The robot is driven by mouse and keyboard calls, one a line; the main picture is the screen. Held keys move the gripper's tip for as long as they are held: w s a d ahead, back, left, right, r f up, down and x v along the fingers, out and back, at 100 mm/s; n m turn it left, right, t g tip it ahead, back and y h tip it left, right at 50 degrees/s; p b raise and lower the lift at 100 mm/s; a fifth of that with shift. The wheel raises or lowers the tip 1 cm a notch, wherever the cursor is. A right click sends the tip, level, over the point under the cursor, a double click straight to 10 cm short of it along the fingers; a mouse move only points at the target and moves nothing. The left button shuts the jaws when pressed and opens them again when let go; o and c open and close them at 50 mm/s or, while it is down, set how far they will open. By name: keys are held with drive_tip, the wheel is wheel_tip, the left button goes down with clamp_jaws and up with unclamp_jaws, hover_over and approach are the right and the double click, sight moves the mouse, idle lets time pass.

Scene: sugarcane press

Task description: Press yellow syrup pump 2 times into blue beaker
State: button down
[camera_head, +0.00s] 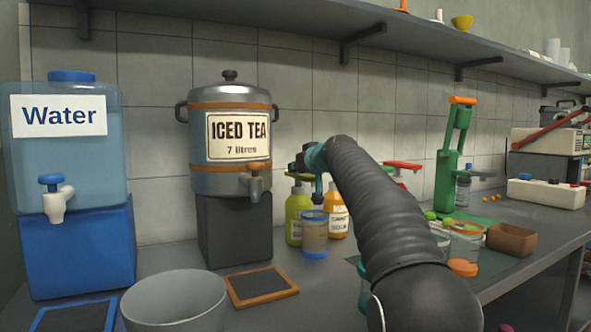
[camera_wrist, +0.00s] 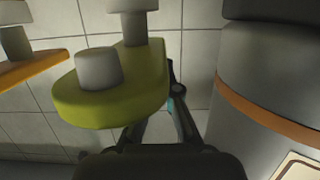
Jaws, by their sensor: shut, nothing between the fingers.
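A yellow-green pump bottle (camera_head: 294,217) stands on the counter right of the iced tea urn. Its yellow-green pump head (camera_wrist: 110,97) fills the middle of the wrist view, with a grey nozzle and a grey stem. The blue-rimmed beaker (camera_head: 314,238) stands in front of the bottles; tan shows through its wall, and I cannot tell whether that is its contents. My gripper (camera_head: 311,160) is at the height of the pump tops. In the wrist view its shut, empty fingers (camera_wrist: 174,92) are at the pump head, partly hidden behind it; contact is unclear.
An orange bottle (camera_head: 338,222) is close on the right; its pump head (camera_wrist: 25,68) shows in the wrist view. The iced tea urn (camera_head: 228,178) is close on the left. A red pump head (camera_head: 403,166) and a green press (camera_head: 450,165) stand farther right. A shelf (camera_head: 300,18) runs above.

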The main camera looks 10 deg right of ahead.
drive_tip(key=shift+r+p, duration=0.45)
drive_tip(key=shift+r, duration=0.45)
drive_tip(key=shift+s+d+b, duration=0.1)
drive_tip(key=shift+s+b, duration=0.2)
drive_tip(key=b+v, duration=0.2)
drive_tip(key=v, duration=0.7)
drive_tip(key=shift+s, duration=0.2)
drive_tip(key=shift+r, duration=0.1)
